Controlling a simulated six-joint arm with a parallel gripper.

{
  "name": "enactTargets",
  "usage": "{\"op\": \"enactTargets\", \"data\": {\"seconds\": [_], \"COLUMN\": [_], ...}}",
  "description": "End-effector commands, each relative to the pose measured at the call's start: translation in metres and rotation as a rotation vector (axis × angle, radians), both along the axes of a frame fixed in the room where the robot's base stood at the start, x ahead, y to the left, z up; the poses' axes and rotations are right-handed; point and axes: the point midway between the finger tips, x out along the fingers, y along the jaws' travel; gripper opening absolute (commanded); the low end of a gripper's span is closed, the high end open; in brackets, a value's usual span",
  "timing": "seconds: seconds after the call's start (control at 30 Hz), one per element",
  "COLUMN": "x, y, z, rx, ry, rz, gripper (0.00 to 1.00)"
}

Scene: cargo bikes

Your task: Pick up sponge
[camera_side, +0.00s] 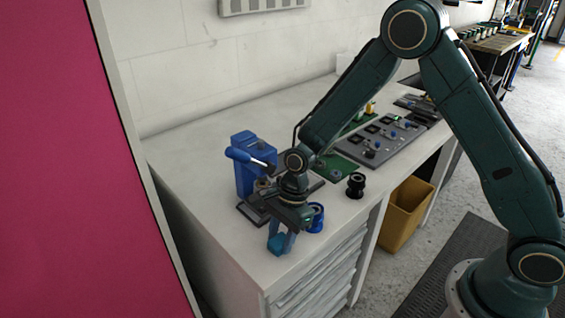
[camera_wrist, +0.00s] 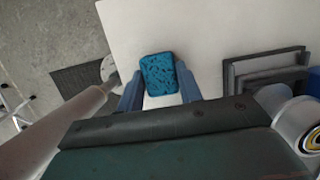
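A blue sponge (camera_wrist: 160,75) with dark speckles lies on the white worktop near its front edge. It also shows in the side view (camera_side: 276,244), partly behind a finger. My gripper (camera_side: 283,240) points down at it. In the wrist view my gripper (camera_wrist: 160,70) has one blue finger on each side of the sponge, set apart and open. The fingertips are close to the sponge's sides. I cannot tell whether either finger touches it.
A blue tape roll (camera_side: 316,217) stands right beside my gripper. A black spool (camera_side: 355,185) stands to the right. A yellow bin (camera_side: 406,212) is on the floor. The worktop left of the sponge is clear.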

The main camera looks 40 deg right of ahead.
Motion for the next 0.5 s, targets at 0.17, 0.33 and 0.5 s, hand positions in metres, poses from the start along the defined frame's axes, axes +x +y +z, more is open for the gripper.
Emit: {"op": "enactTargets", "data": {"seconds": [0.17,0.33,0.5], "x": [0.0,0.0001,0.0003], "y": [0.0,0.0,0.0], "z": [0.0001,0.0006,0.0058], "rx": [0.0,0.0,0.0], "ry": [0.0,0.0,-0.001], "rz": [0.0,0.0,0.0], "gripper": [0.14,0.14,0.14]}}
